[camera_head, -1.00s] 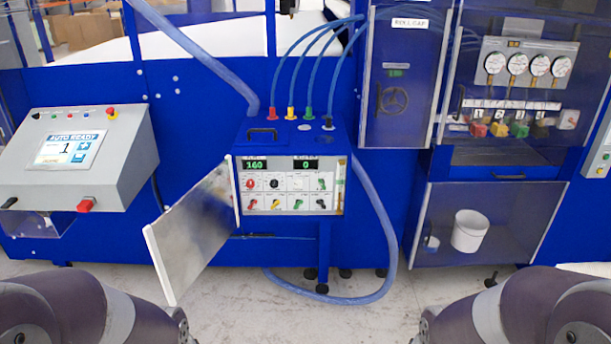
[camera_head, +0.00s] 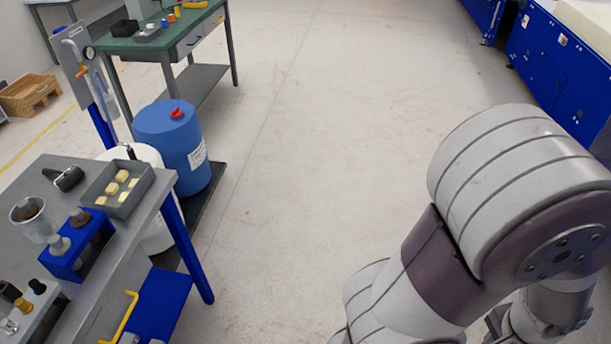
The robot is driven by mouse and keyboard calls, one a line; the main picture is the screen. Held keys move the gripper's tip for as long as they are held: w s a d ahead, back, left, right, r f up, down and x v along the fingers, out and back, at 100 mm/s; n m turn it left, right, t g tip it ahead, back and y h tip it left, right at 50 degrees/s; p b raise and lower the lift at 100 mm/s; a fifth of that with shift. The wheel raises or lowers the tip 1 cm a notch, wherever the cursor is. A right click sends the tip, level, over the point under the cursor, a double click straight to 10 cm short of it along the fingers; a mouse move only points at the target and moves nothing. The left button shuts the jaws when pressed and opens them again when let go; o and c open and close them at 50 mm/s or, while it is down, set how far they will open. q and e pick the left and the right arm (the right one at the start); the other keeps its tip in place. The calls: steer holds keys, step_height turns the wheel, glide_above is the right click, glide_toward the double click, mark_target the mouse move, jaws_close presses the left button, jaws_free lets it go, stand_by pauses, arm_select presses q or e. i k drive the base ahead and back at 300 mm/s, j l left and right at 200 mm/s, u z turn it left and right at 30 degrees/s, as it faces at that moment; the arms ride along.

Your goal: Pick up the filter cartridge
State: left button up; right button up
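I cannot make out for certain which thing is the filter cartridge. On the grey bench at the left, a blue rack (camera_head: 77,243) holds grey knobbed pieces. A clear cup (camera_head: 34,219) with a dark piece in it stands beside the rack. Small dark and yellow fittings (camera_head: 20,297) sit at the bench's near left corner. My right arm (camera_head: 480,230) fills the lower right, well apart from the bench. Neither gripper's fingertips can be seen.
A grey tray (camera_head: 119,188) with several pale foam pieces and a black roller (camera_head: 66,178) lie on the grey bench (camera_head: 146,222). A blue drum (camera_head: 173,148) and a white drum (camera_head: 150,234) stand behind it. A green-topped table (camera_head: 150,43) stands farther back. The middle floor is clear.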

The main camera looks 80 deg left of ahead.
mark_target(60, 246)
steer(key=u, duration=4.4)
steer(key=i+l+u, duration=0.25)
steer(key=i+l, duration=0.25)
steer(key=l, duration=0.15)
steer(key=i+l+u, duration=0.3)
steer(key=l, duration=0.4)
steer(key=i+l+u, duration=0.15)
steer(key=i+l, duration=0.15)
steer(key=i+l+u, duration=0.1)
steer(key=l, duration=0.4)
steer(key=i+l+u, duration=0.15)
steer(key=l, duration=0.3)
steer(key=i+l+u, duration=0.15)
steer(key=l, duration=0.3)
